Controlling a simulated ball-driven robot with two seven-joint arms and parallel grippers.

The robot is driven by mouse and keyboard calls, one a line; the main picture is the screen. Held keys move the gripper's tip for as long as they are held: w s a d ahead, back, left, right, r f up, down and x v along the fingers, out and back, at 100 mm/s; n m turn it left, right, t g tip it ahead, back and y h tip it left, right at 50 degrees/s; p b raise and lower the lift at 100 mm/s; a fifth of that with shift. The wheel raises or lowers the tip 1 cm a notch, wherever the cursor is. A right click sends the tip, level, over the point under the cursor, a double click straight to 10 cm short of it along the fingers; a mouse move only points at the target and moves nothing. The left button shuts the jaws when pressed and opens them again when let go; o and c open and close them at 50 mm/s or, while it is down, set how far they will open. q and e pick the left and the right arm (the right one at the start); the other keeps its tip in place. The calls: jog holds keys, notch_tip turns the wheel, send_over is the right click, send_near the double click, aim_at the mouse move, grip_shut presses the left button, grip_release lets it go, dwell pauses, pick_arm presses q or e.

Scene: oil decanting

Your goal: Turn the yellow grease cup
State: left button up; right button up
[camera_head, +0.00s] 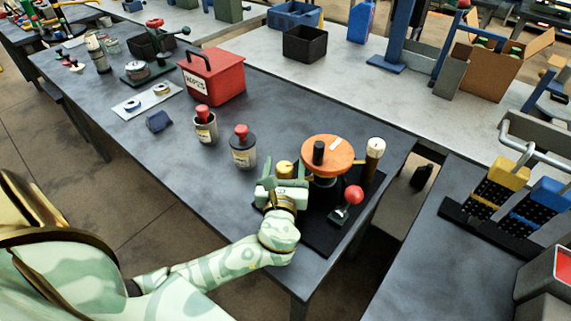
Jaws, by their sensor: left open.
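The yellow grease cup (285,169) stands on the left part of a dark machine base (318,233) near the right end of the dark table. My left gripper (274,184) is just in front of the cup, with its pale green fingers spread open. One finger stands to the left of the cup and another near its right side. I cannot tell whether they touch it. The lower part of the cup is hidden behind the gripper. My right gripper is not in view.
An orange wheel (328,156) with a black knob stands right behind the cup. A red ball lever (353,195) and a white-topped post (374,155) are to the right. Two red-capped bottles (242,148) and a red box (213,80) stand left. The table's front left is clear.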

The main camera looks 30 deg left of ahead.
pick_arm(q)
jog(key=shift+w+a, duration=0.25)
jog(key=shift+w, duration=0.1)
jog(key=shift+w+a, duration=0.1)
jog(key=shift+w, duration=0.05)
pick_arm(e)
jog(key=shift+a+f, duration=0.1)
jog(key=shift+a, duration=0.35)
pick_arm(q)
jog(key=c, duration=1)
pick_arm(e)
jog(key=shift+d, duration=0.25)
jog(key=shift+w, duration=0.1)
